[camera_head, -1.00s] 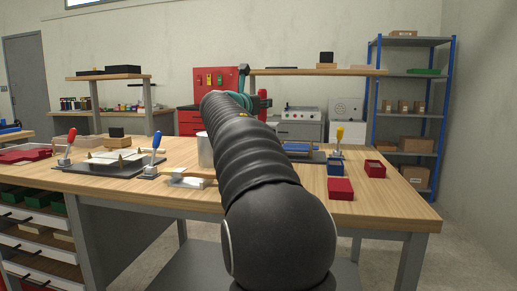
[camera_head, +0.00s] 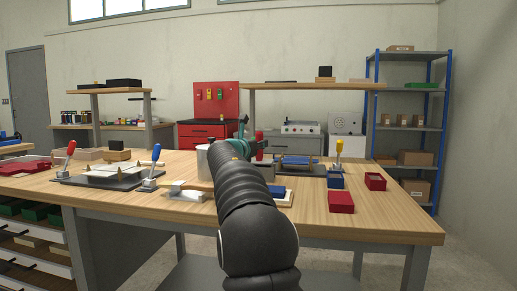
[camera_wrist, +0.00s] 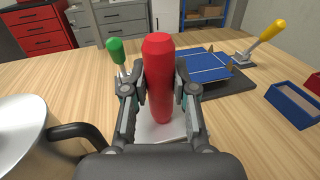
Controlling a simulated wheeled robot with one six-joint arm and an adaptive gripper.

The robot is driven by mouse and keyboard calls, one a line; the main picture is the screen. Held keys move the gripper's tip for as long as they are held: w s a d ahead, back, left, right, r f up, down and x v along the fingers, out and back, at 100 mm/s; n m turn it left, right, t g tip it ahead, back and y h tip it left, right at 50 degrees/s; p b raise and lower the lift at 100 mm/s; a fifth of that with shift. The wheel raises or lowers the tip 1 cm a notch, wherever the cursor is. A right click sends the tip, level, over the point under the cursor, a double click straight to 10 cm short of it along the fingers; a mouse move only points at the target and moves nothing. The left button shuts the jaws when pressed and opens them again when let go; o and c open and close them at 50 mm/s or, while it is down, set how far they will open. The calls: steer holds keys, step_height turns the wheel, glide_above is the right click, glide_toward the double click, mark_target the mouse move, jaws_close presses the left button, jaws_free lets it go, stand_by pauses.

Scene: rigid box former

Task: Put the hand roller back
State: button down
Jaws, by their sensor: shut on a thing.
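My gripper (camera_wrist: 158,88) is shut on the hand roller's red handle (camera_wrist: 158,60), which stands nearly upright between the fingers. The handle also shows in the head view (camera_head: 259,135), beyond my arm, above the workbench (camera_head: 350,216). The roller's lower end is hidden by the fingers. A white flat piece (camera_wrist: 150,132) lies on the bench below the handle; I cannot tell whether the roller touches it. A green-handled tool (camera_wrist: 116,50) stands just behind and left of my gripper.
A metal pot (camera_wrist: 22,135) with a dark handle is close on the left. At right are a blue panel on a dark jig (camera_wrist: 243,82), a yellow-handled clamp (camera_wrist: 268,36) and a blue box (camera_wrist: 292,105).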

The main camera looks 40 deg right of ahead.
steer(key=shift+f, duration=0.1)
steer(key=shift+f, duration=0.35)
steer(key=c, duration=0.9)
jaws_free()
steer(key=shift+r, duration=0.2)
steer(key=b+v, duration=0.1)
steer(key=v, duration=1.1)
steer(key=shift+r+b, duration=0.2)
steer(key=shift+b, duration=0.2)
